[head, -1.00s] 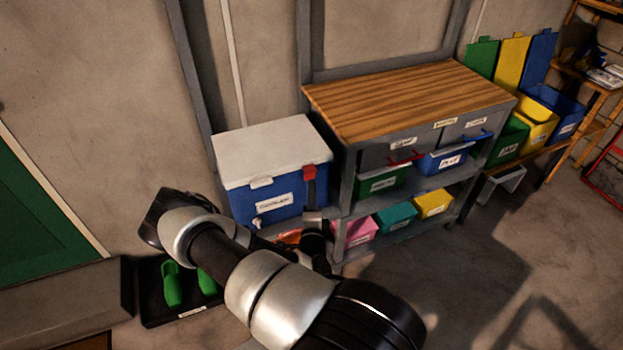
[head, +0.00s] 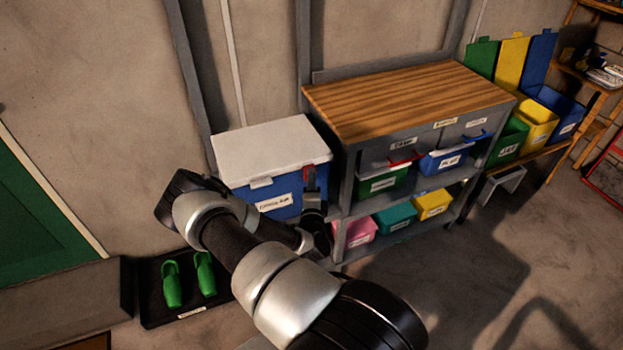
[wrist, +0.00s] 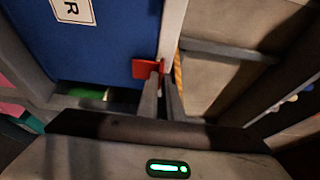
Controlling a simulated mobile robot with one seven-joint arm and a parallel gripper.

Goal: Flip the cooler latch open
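The cooler stands beside the shelf unit, with a blue body (head: 240,202) and a white lid (head: 270,150). In the wrist view its blue side (wrist: 110,45) and pale lid edge (wrist: 173,25) show close up. The red latch (wrist: 143,69) sits at the seam between them. In the wrist view my gripper's fingers (wrist: 162,75) lie close together, tips at the latch. They look shut; whether they touch or pinch the latch is unclear.
The grey shelf unit (head: 346,195) with a wooden top stands just right of the cooler, holding coloured bins such as a green one (head: 385,183). A black tray (head: 155,305) with green shoes (head: 172,285) lies on the floor at left. Open floor is at right.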

